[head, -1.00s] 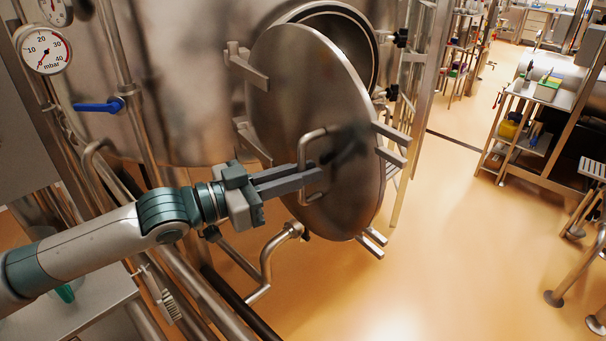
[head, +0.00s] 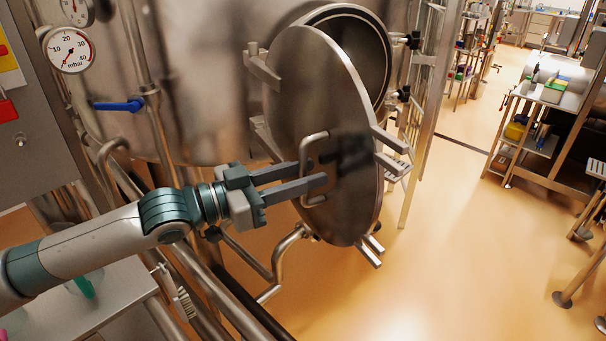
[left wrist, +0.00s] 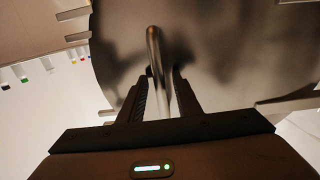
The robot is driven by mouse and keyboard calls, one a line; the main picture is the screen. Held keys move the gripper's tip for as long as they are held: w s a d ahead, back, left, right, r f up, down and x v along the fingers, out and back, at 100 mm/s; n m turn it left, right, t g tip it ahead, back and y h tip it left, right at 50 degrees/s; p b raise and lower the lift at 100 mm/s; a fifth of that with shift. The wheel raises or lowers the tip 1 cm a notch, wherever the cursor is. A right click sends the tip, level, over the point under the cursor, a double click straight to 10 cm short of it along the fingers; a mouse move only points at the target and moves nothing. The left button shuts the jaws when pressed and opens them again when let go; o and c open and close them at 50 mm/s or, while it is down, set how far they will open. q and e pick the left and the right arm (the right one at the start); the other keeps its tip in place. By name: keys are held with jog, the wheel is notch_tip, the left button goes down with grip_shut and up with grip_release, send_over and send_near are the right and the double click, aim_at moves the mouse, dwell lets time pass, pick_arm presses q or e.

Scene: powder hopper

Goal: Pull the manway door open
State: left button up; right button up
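The manway door (head: 335,95) is a round steel plate swung out from the vessel's round opening (head: 365,40). A wide gap shows behind it. Its bent-bar handle (head: 306,146) stands out on the door's face. My left gripper (head: 318,174) is at the handle, its two fingers on either side of the bar. In the left wrist view the handle (left wrist: 154,50) runs between the fingers, with slim gaps beside it, so the gripper looks open around it. My right gripper is not in view.
A pressure gauge (head: 69,50) and a blue valve lever (head: 120,105) are on pipework at the left. A bent pipe (head: 283,250) runs below the door. Clear orange floor (head: 450,250) lies right of the door, before a steel trolley (head: 530,130).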

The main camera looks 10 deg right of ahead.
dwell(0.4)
pick_arm(q)
jog(key=b+v, duration=0.5)
jog(key=v, duration=1.2)
jog(key=shift+a, duration=0.2)
